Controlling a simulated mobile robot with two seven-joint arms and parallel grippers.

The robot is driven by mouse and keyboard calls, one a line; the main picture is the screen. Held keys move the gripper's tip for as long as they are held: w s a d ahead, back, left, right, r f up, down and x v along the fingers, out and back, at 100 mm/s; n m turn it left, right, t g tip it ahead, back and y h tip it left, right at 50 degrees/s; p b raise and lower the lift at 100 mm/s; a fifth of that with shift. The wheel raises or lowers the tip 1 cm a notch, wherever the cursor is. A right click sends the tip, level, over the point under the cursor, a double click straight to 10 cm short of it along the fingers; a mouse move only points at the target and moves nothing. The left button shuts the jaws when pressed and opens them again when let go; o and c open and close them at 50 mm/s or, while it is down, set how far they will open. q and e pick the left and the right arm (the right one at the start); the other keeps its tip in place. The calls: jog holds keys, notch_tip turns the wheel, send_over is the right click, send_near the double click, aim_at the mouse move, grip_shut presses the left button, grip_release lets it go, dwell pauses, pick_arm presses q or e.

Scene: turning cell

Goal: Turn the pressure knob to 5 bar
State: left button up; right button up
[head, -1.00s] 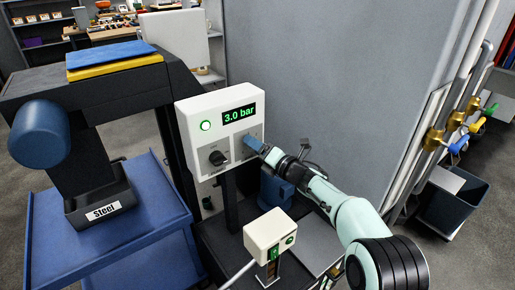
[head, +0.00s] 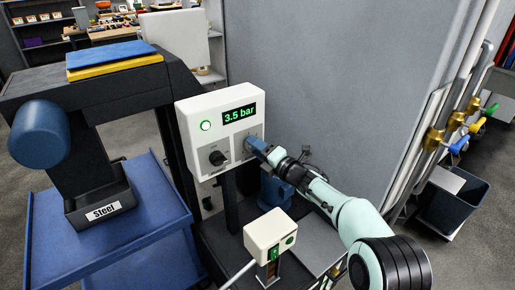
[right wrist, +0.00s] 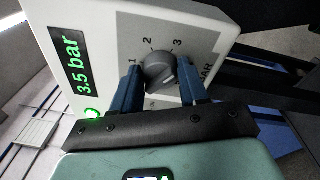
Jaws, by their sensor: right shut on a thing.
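The white control box (head: 190,118) has a green display (head: 239,114) reading 3.5 bar, which also shows in the right wrist view (right wrist: 73,66). My right gripper (head: 256,144) is at the right side of the box's front and hides the knob there in the head view. In the right wrist view the grey round pressure knob (right wrist: 160,70) sits between the two blue fingers of my right gripper (right wrist: 160,84), which is shut on it. The digits 1, 2 and 3 and part of the word BAR show around the knob. My left gripper is out of view.
A black knob (head: 217,157) sits left of my right gripper on the box, below a lit green lamp (head: 205,126). A smaller white box (head: 265,236) stands below, near my right arm.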

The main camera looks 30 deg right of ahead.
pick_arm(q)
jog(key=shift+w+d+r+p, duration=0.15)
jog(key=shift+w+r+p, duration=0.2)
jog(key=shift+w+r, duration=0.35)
pick_arm(e)
jog(key=shift+a+f+m+t+h, duration=0.15)
jog(key=shift+m+h, duration=0.2)
jog(key=shift+m, duration=3)
jog(key=shift+f+m+t+h, duration=0.1)
jog(key=shift+m+h, duration=0.3)
jog(key=shift+m, duration=3)
jog(key=shift+a+f+m+t+h, duration=0.15)
jog(key=shift+m+h, duration=0.2)
jog(key=shift+m, duration=3)
jog(key=o, duration=1)
jog(key=shift+r, duration=0.1)
jog(key=shift+o, duration=0.2)
jog(key=shift+s, duration=0.1)
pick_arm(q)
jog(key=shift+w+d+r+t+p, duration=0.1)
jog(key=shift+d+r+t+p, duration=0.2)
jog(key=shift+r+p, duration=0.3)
pick_arm(e)
jog(key=s+f, duration=0.1)
jog(key=s, duration=1.2)
jog(key=shift+d+f, duration=0.2)
jog(key=shift+d, duration=0.1)
